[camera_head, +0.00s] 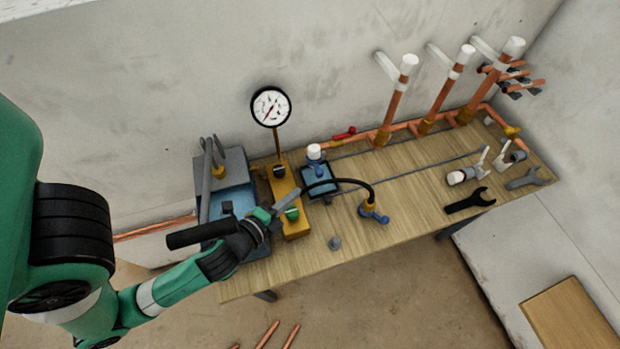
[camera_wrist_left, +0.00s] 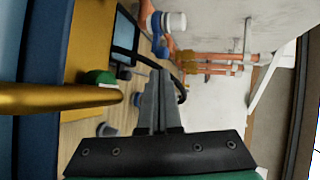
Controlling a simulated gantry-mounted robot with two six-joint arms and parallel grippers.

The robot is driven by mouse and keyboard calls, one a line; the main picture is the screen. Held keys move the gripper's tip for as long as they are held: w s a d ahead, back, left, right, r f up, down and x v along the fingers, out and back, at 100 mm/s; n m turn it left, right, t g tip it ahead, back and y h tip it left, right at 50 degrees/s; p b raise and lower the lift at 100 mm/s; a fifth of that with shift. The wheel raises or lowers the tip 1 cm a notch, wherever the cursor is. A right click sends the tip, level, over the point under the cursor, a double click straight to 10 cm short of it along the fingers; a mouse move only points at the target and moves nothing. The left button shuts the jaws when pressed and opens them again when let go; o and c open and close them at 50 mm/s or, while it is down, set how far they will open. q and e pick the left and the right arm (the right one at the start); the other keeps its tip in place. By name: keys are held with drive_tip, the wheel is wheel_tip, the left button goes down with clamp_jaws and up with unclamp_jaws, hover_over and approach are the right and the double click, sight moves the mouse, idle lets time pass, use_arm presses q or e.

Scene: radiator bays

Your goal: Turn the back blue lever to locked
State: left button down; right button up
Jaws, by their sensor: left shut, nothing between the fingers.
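A small blue lever-like part (camera_head: 374,214) sits on a brass fitting at the end of a black hose, mid-bench. Farther back, a blue part (camera_head: 315,164) stands under a white cap; I cannot tell whether it is the back lever, nor its setting. Blue parts (camera_wrist_left: 163,46) also show beside a white cap in the left wrist view. My left gripper (camera_head: 289,200) is shut and empty above the yellow block, left of both blue parts and apart from them. Its shut fingers (camera_wrist_left: 158,88) show in the left wrist view. My right gripper is out of view.
A yellow block (camera_head: 296,230) with a green knob (camera_head: 291,214) and a gauge (camera_head: 270,106) stands beside a blue-grey box (camera_head: 236,164). Copper pipes (camera_head: 395,104) rise at the back. The bench's front middle is mostly clear.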

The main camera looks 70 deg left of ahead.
sight(317, 175)
use_arm(q)
drive_tip(key=x, duration=0.7)
drive_tip(key=shift+w+a+f+b, duration=0.15)
drive_tip(key=shift+w+b, duration=0.1)
drive_tip(key=shift+b, duration=0.1)
